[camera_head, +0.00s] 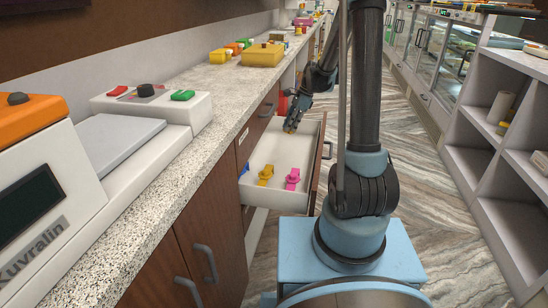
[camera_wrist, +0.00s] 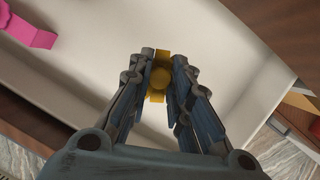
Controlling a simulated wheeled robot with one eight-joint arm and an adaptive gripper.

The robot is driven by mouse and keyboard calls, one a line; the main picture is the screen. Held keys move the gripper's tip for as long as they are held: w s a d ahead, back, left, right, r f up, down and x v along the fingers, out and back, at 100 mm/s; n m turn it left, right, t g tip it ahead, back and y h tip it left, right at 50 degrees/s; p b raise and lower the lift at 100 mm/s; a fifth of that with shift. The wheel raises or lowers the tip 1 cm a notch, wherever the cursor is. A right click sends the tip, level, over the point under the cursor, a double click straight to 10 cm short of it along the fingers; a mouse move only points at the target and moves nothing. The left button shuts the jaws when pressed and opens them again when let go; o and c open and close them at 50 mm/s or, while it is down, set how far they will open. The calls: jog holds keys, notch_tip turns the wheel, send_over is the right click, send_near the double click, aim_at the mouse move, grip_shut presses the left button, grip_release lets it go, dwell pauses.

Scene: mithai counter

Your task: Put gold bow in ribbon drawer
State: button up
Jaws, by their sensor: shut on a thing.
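My gripper (camera_head: 291,122) hangs over the far part of the open ribbon drawer (camera_head: 250,195), pointing down. In the wrist view my gripper (camera_wrist: 160,85) is shut on a gold bow (camera_wrist: 161,77), which shows between its fingertips. Part of the gold bow is hidden by the fingers. In the head view only a small gold bit shows at the fingertips. The pale drawer floor is below. I cannot tell whether the bow touches it.
The drawer also holds a yellow bow (camera_head: 265,175), a pink bow (camera_head: 292,178) and a blue piece (camera_head: 244,168) near its left wall. The pale speckled counter (camera_head: 235,95) runs along the left. Open shelves (camera_head: 500,165) stand at the right.

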jog(key=shift+w+f, duration=0.15)
jog(key=shift+f, duration=0.1)
notch_tip(320, 180, down, 4)
jog(key=shift+w+f, duration=0.15)
jog(key=shift+f, duration=2.6)
jog(key=o, duration=0.9)
